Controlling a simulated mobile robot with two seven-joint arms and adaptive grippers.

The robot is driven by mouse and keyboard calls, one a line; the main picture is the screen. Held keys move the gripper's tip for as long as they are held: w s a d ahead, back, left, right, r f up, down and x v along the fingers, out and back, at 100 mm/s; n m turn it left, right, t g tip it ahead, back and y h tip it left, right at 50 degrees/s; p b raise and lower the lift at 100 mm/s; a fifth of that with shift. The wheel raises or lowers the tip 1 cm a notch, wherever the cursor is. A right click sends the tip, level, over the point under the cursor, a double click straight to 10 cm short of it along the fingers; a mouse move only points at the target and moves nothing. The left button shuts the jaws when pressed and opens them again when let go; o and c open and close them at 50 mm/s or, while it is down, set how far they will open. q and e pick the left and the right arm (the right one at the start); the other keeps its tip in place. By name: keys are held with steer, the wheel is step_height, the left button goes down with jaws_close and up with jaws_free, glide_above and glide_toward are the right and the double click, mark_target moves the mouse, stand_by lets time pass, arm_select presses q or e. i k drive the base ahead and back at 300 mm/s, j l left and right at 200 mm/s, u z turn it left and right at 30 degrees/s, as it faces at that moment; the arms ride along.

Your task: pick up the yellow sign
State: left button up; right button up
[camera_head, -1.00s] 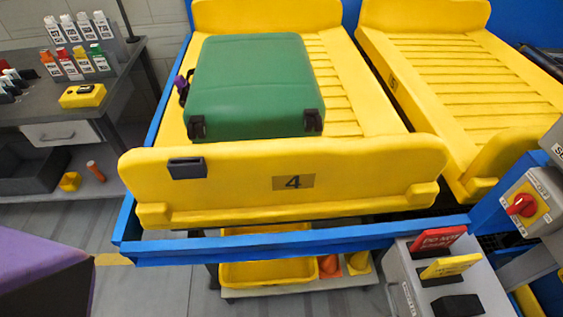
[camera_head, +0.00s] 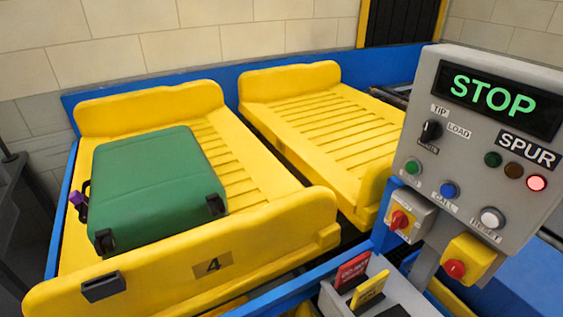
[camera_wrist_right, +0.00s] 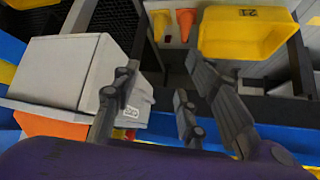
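The yellow sign (camera_head: 369,291) stands in a slot of a grey holder (camera_head: 330,297) at the bottom of the head view, just right of centre. A red sign (camera_head: 352,270) stands directly behind it in the same holder. Neither gripper shows in the head view. In the right wrist view my right gripper (camera_wrist_right: 163,85) has its fingers spread apart, with nothing between them. A pale grey box (camera_wrist_right: 70,72) is beside its left finger. I cannot make out the yellow sign in that view.
A grey control panel (camera_head: 480,135) reading STOP rises to the right of the holder. A yellow tray marked 4 (camera_head: 285,225) carries a green suitcase (camera_head: 155,185). A second yellow tray (camera_head: 320,125) is empty. A yellow bin (camera_wrist_right: 245,32) and orange cone (camera_wrist_right: 185,22) show in the wrist view.

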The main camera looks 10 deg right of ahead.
mark_target(368, 294)
steer(key=l+z, duration=0.5)
steer(key=z, duration=0.25)
steer(key=l+u, duration=0.25)
steer(key=l, duration=0.1)
